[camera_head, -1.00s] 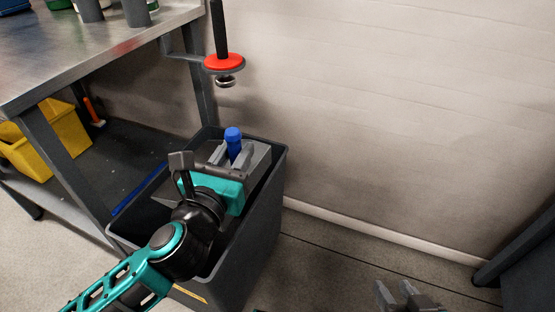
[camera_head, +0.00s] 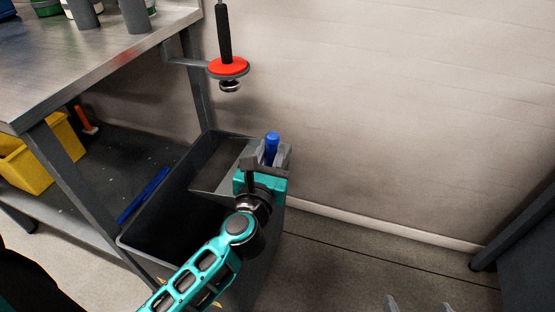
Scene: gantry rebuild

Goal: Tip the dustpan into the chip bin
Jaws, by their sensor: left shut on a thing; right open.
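The chip bin is a tall dark grey open bin (camera_head: 270,234) beside the bench. My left gripper (camera_head: 268,160) is shut on the blue handle (camera_head: 271,147) of the dustpan, near the bin's right rim. The grey dustpan (camera_head: 223,168) extends left from the gripper over the bin's opening, and its pan looks tilted. I cannot make out any chips on the pan, and the bin's floor is dark. My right gripper (camera_head: 418,304) is open at the bottom edge, partly cut off, above the floor.
A steel bench (camera_head: 120,55) stands at the left, with a yellow bin (camera_head: 40,160) and a blue strip-like object (camera_head: 145,195) on or near its lower shelf. The floor to the right is clear up to a dark cabinet (camera_head: 530,255).

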